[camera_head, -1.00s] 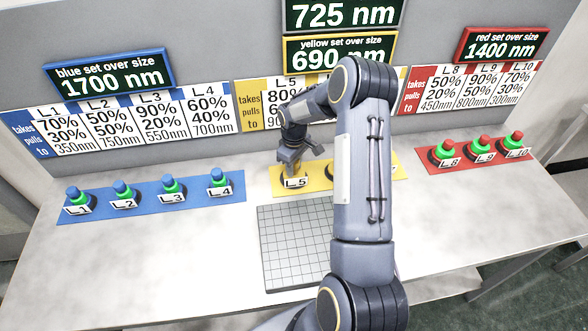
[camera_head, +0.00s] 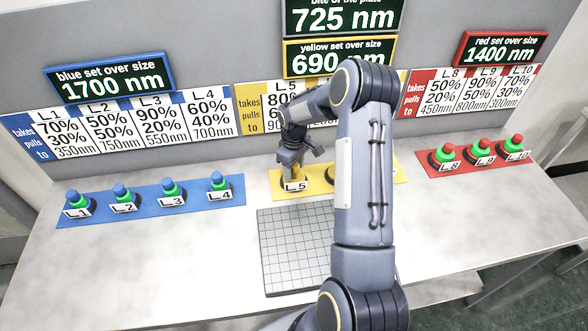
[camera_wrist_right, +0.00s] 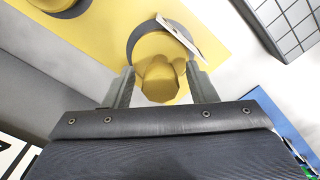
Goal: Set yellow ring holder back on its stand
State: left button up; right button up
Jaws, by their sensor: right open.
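The yellow ring holder (camera_wrist_right: 160,82) shows in the right wrist view as a rounded yellow knob between my right gripper's fingers. My right gripper (camera_wrist_right: 162,88) is open, with a finger on each side of the knob. Behind the knob are a dark round stand (camera_wrist_right: 133,45) and a white tag. In the head view my right gripper (camera_head: 298,162) is low over the stand tagged L5 (camera_head: 294,187) on the yellow mat (camera_head: 318,187), and it hides the holder. I cannot tell whether the holder is fully seated. My left gripper is not in view.
A blue mat (camera_head: 150,205) with several blue-topped holders lies left, and a red mat (camera_head: 437,168) with red-topped holders lies right. A gridded plate (camera_head: 290,270) lies in front. My right arm covers part of the yellow mat. Signs stand behind.

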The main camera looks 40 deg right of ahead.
notch_tip(320, 180, up, 11)
jog(key=shift+f+b, duration=0.2)
jog(key=shift+b, duration=0.45)
jog(key=s+a+r+m+t, duration=0.1)
jog(key=s+a+r+t, duration=0.1)
jog(key=s+a+r, duration=0.45)
jog(key=s+a+r+m+t+y, duration=0.1)
jog(key=s+a+m+y, duration=0.1)
jog(key=s+a, duration=0.5)
jog(key=s+a+r+m+t+y, duration=0.1)
jog(key=s+a+r+m+t, duration=0.1)
jog(key=s+a, duration=0.5)
jog(key=s, duration=0.5)
jog(key=shift+s+a+r+t+y, duration=0.25)
jog(key=shift+s+a+t+y, duration=0.05)
jog(key=shift+s+a+y, duration=0.1)
